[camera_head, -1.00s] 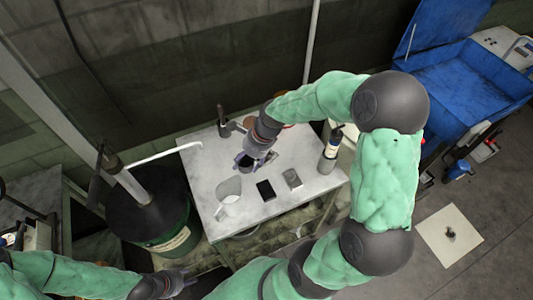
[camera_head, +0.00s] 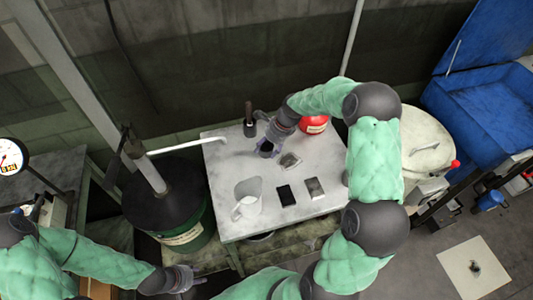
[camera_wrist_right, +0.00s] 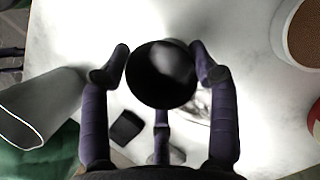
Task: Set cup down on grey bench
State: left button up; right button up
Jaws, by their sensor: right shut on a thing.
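The cup is dark and round (camera_wrist_right: 160,74) and sits between the fingers of my right gripper (camera_wrist_right: 160,78) in the right wrist view. In the head view my right gripper (camera_head: 268,147) is over the back middle of the grey bench (camera_head: 228,160), shut on the cup (camera_head: 265,151). I cannot tell whether the cup's base touches the bench top. My left gripper (camera_head: 188,279) is low in the head view, in front of the bench and away from the cup; its finger opening is unclear.
A pale jug (camera_head: 248,198), a black flat block (camera_head: 286,195) and two grey ones (camera_head: 314,187) (camera_head: 290,161) stand on the bench. A dark upright post (camera_head: 249,122) and a red container (camera_head: 314,124) are near the back. The bench's left back part is clear.

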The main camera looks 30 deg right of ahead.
jog(key=shift+w+d+f, duration=0.15)
jog(key=shift+w+f, duration=0.15)
jog(key=shift+f, duration=0.2)
notch_tip(320, 180, down, 3)
jog(key=shift+r+b, duration=0.1)
jog(key=shift+b, duration=0.75)
jog(key=o, duration=1.2)
jog(key=shift+c, duration=0.2)
jog(key=p+v, duration=0.3)
jog(key=v, duration=0.9)
jog(key=shift+p, duration=0.35)
